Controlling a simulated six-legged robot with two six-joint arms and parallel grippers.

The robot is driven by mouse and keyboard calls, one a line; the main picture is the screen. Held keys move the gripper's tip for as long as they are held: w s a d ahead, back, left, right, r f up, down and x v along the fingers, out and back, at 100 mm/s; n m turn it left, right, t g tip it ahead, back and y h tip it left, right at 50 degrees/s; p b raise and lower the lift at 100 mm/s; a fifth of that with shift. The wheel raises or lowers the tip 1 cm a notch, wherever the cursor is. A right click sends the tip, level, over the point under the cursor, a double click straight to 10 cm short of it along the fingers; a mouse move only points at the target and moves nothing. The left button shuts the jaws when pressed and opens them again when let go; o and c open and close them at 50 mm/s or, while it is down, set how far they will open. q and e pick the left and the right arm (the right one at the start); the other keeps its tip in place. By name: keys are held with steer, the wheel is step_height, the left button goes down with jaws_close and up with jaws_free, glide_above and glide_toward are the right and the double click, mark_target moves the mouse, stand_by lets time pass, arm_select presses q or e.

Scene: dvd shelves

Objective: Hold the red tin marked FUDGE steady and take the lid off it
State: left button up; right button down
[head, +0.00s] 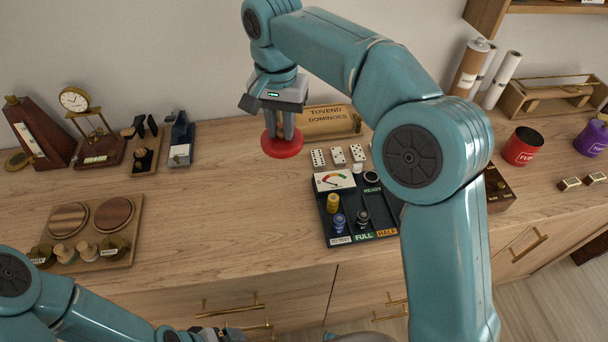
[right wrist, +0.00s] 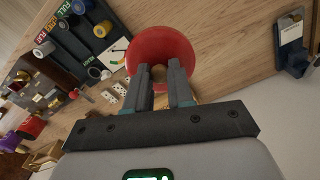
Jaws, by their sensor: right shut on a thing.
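The red tin marked FUDGE (head: 522,147) stands upright at the right of the counter in the head view; its top is open and dark inside. No gripper is at it. A round red lid (head: 283,150) is in my right gripper (head: 283,132), well left of the tin, in front of the domino box. In the right wrist view the lid (right wrist: 160,45) fills the space beyond the fingers, which close on its light knob. I cannot tell whether the lid touches the counter. My left gripper (head: 215,334) is at the bottom edge, mostly cut off.
A TOVEND DOMINOES box (head: 330,122) and several dominoes (head: 338,155) are beside the lid. A dark tray with pegs (head: 345,215) lies in front. A purple tin (head: 592,138) stands right of the red tin. A clock (head: 75,100) is at left. The counter's middle left is clear.

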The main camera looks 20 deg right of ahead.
steer(key=b, duration=0.1)
glide_above(287, 193)
step_height(287, 193, down, 14)
steer(key=shift+d+f, duration=0.1)
steer(key=shift+f, duration=0.15)
step_height(287, 193, down, 4)
steer(key=shift+f, duration=0.25)
steer(key=shift+s+b, duration=0.1)
steer(key=shift+b, duration=0.2)
steer(key=shift+f, duration=0.15)
steer(key=c, duration=1)
jaws_free()
